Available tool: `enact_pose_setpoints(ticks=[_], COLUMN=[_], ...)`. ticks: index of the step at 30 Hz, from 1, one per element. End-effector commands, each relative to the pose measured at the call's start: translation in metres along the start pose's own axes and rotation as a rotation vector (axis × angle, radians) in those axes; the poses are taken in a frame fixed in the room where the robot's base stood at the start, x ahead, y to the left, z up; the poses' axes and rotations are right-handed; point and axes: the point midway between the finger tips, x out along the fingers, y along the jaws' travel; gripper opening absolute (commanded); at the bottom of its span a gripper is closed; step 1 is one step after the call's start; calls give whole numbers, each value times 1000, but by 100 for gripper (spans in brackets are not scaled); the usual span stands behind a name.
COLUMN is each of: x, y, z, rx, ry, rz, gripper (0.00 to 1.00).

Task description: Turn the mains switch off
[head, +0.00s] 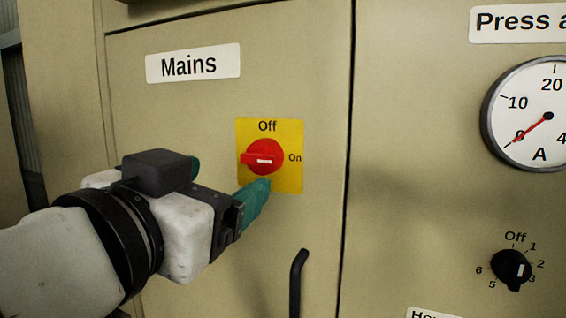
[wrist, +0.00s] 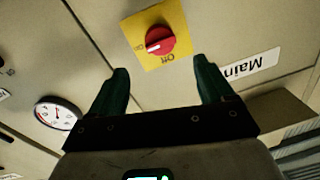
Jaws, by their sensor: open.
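The mains switch is a red rotary knob (head: 264,157) on a yellow plate (head: 286,180), with "Off" printed above it and "On" to its right. Its handle lies about level, in line with "On". In the wrist view the knob (wrist: 161,40) appears turned over, its white mark pointing left at "On". My gripper (head: 229,175) is open and empty, to the lower left of the knob in the head view. In the wrist view its green fingers (wrist: 162,66) stand apart, with the knob beyond the gap between their tips. I see no finger on the knob.
The beige cabinet door (head: 200,105) carries a "Mains" label (head: 192,64). A black door handle (head: 297,285) sticks out below the switch. To the right are a round ammeter (head: 540,125) and a black selector knob (head: 511,268). The door around the switch is otherwise flat.

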Motion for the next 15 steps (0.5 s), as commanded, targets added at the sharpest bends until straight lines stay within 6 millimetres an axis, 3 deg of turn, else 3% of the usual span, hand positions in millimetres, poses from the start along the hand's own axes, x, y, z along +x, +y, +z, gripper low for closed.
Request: enact_pose_setpoints(ticks=[15], x=[85], y=[1], z=[0], rx=[-5], ry=[-4], rz=[3], gripper=[81])
